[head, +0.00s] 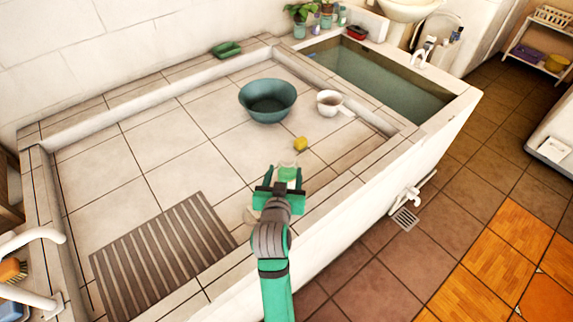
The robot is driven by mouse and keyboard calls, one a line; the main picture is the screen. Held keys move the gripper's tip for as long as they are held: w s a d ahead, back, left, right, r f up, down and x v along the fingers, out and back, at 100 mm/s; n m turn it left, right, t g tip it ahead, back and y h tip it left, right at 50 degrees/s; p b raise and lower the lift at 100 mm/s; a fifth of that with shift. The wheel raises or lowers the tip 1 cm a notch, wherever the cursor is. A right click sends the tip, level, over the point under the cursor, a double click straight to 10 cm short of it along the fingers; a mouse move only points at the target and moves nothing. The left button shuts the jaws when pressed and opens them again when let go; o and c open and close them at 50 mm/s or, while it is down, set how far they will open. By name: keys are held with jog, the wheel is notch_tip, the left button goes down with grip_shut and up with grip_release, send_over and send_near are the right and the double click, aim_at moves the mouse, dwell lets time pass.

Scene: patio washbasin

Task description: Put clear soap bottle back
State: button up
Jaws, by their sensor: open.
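A clear bottle with pale green contents (287,173), likely the soap bottle, is on the tiled basin floor just beyond my wrist. My gripper (286,180) reaches down to it with green fingers open, one on each side of the bottle. The lower part of the bottle is hidden by my gripper, and I cannot tell whether the fingers touch it.
A yellow object (300,144), a teal bowl (267,101) and a white pot (330,103) are beyond my gripper. A slatted mat (160,254) is at the lower left. Bottles and plants (301,13) stand at the back by a water trough (372,80).

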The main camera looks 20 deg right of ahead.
jog(key=shift+v, duration=1.6)
